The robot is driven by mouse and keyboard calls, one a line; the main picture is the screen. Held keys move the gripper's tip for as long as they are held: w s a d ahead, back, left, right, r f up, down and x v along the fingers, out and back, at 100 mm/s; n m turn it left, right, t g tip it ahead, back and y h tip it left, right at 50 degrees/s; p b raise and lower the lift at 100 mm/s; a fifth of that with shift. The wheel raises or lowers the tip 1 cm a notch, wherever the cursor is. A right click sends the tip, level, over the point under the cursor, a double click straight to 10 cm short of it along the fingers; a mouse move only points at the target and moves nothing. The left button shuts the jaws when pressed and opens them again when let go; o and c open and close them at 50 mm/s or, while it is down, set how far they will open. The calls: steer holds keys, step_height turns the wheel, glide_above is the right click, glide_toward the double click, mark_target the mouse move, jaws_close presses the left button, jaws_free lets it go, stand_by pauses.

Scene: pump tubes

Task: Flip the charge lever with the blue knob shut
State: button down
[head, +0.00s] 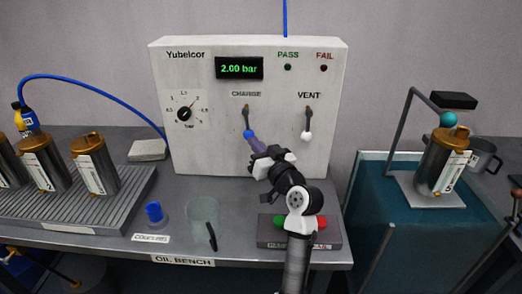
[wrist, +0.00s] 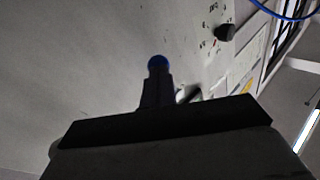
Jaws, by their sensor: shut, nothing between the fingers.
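The charge lever (head: 246,116) is on the white panel under the CHARGE label. It points down, with its blue knob (head: 249,134) at the lower end. My gripper (head: 256,144) is shut and empty, its fingertips just below and right of the knob. In the wrist view the blue knob (wrist: 158,62) shows right at the tips of my closed fingers (wrist: 157,84). I cannot tell whether they touch. The fingers and gripper body hide most of the lever in that view.
The vent lever with a white knob (head: 307,134) hangs down to the right. The panel display (head: 239,68) reads 2.00 bar, and a dial (head: 184,114) sits at left. A blue cap (head: 154,211), a clear cup (head: 204,215) and metal cylinders (head: 95,164) stand on the bench.

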steer(key=shift+a+f, duration=0.1)
steer(key=shift+a, duration=0.2)
stand_by(0.4)
steer(key=shift+s, duration=0.1)
